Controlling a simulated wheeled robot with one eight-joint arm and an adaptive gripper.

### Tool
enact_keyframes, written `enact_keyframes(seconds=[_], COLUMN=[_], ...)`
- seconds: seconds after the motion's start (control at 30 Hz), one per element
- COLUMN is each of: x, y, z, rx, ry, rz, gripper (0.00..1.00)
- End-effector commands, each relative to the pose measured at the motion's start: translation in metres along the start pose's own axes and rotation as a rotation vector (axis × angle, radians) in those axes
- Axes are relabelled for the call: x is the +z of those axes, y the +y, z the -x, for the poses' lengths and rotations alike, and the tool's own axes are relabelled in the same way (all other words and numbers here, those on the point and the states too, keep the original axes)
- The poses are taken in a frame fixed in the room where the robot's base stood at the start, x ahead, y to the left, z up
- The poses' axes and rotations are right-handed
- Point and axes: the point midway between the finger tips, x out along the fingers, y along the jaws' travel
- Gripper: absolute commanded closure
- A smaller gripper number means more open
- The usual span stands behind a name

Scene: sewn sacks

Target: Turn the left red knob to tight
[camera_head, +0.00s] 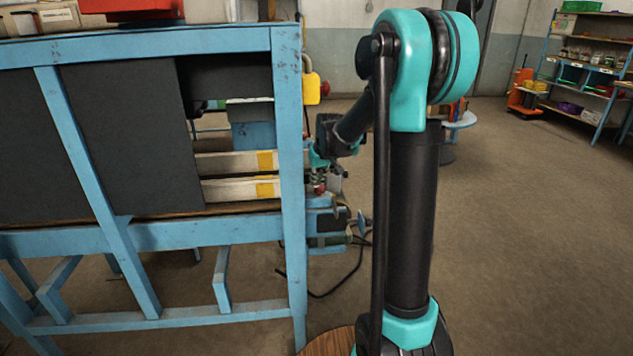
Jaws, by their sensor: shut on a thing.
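A small red knob (320,189) shows at the right end of the blue frame, just beside its right post. My gripper (318,177) is at the knob and shut on it. The fingers are small and partly hidden by my own wrist and the machine parts, so the exact grip and the knob's turn angle cannot be read. A second red knob is not clearly seen near it.
A blue metal frame (291,215) with dark panels fills the left. A dark cable (345,283) loops to the floor. Open floor lies right, with shelves (590,65) far back.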

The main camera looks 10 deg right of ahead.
Motion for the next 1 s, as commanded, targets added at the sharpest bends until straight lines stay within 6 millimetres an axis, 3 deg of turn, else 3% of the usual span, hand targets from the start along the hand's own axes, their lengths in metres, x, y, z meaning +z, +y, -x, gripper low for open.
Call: enact_keyframes(seconds=[0.33,0.73,0.77,0.9,1.0], x=[0.0062,0.0068,0.0068,0.0063,0.0052], y=[0.0044,0.0049,0.0049,0.0049,0.005], z=[0.0001,0.0001,0.0001,0.0001,0.0002], rx=[0.098,0.109,0.109,0.109,0.109], ry=[-0.01,-0.009,-0.009,-0.008,-0.007], rz=[-0.231,-0.262,-0.262,-0.261,-0.261], gripper=[1.0,1.0,0.87,0.69,0.68])
